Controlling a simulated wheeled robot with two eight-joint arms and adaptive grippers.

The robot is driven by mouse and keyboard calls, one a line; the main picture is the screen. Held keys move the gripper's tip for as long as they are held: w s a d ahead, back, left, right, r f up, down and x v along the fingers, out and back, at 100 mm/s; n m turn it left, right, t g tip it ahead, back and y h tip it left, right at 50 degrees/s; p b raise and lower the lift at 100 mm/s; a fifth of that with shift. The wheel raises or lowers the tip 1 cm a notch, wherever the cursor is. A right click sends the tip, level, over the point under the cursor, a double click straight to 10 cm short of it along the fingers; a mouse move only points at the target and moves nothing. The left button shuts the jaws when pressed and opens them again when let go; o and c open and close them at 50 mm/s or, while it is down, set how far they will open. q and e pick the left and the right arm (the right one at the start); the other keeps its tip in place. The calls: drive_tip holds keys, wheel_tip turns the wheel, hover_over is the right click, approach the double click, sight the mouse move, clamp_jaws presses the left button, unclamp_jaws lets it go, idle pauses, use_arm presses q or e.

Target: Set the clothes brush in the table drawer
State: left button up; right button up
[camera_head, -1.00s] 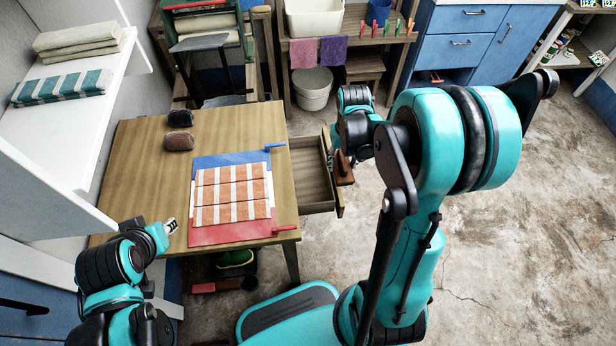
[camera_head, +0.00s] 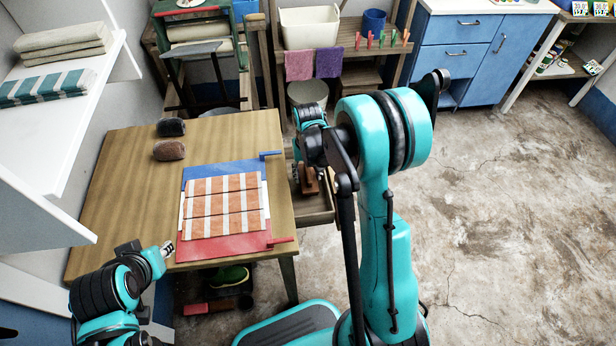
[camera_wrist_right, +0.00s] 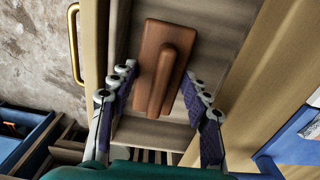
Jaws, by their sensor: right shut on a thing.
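The clothes brush (camera_head: 309,182) is a brown wooden block with a raised grip, clearest in the right wrist view (camera_wrist_right: 178,45). My right gripper (camera_head: 306,168) is shut on it, with a finger on each side in the wrist view (camera_wrist_right: 159,84). The table drawer (camera_head: 318,214) is pulled out from the table's right side. The brush is over or inside the drawer; its exact height above the floor of the drawer (camera_wrist_right: 222,55) is hard to tell. My left gripper (camera_head: 168,248) is near the table's front left edge, away from the brush; its finger gap is unclear.
The table (camera_head: 125,185) bears red and blue boards with a folded striped cloth (camera_head: 224,205) and two dark rounded items (camera_head: 169,150). The drawer front has a brass handle (camera_wrist_right: 74,40). A white shelf stands left. Open floor lies to the right.

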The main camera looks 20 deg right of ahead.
drive_tip(key=shift+f+b, duration=0.45)
drive_tip(key=shift+f, duration=0.15)
drive_tip(key=o, duration=0.9)
drive_tip(key=shift+r, duration=0.1)
